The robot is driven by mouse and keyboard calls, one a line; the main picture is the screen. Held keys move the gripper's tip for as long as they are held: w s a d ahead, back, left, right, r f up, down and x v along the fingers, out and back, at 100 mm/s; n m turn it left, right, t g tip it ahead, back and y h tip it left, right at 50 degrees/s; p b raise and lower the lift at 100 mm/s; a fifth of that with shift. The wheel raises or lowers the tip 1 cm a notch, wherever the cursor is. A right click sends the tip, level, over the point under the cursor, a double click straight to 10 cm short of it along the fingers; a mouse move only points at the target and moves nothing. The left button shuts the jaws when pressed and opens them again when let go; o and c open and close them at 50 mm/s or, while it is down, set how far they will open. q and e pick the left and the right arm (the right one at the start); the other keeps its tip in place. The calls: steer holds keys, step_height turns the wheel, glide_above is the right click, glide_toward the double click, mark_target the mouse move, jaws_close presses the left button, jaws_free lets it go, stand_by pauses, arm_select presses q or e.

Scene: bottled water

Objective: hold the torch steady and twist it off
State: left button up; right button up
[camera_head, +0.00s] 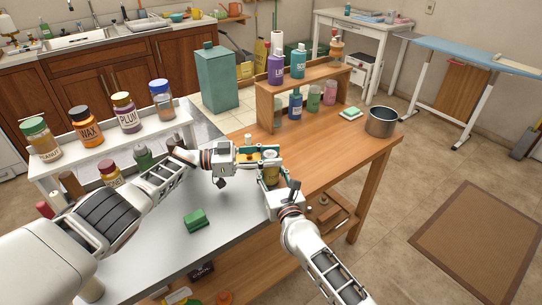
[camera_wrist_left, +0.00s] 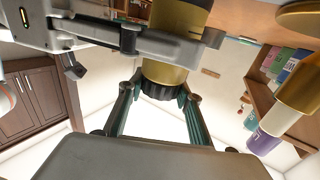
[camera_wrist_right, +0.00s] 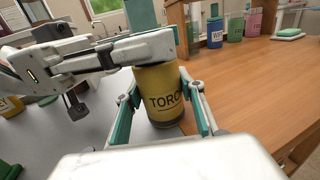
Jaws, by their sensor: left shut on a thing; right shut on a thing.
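The torch is a yellow cylinder with dark "TORCH" lettering, upright at the near edge where the grey worktop meets the wooden one; its body shows in the head view (camera_head: 270,174) and the right wrist view (camera_wrist_right: 160,88). My right gripper (camera_head: 272,180) is shut on the body, a finger on each side (camera_wrist_right: 165,112). My left gripper (camera_head: 268,155) is shut on the torch's top end from the left; the left wrist view shows a dark ridged ring (camera_wrist_left: 163,90) between its fingers (camera_wrist_left: 160,95). The left gripper hides most of the top in the head view.
A green block (camera_head: 196,219) lies on the grey worktop. A white shelf (camera_head: 100,150) with several jars stands at left. A wooden rack (camera_head: 300,97) with bottles stands behind. A metal pot (camera_head: 381,121) stands at the wooden worktop's right end. The wood right of the torch is mostly clear.

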arm_select(q)
steer(key=shift+w, duration=0.1)
steer(key=o, duration=1.1)
steer(key=shift+a+r, duration=0.1)
steer(key=shift+a, duration=0.1)
steer(key=shift+s+a, duration=0.2)
steer(key=shift+a, duration=1.65)
steer(key=shift+s+a, duration=0.2)
steer(key=shift+a, duration=1.6)
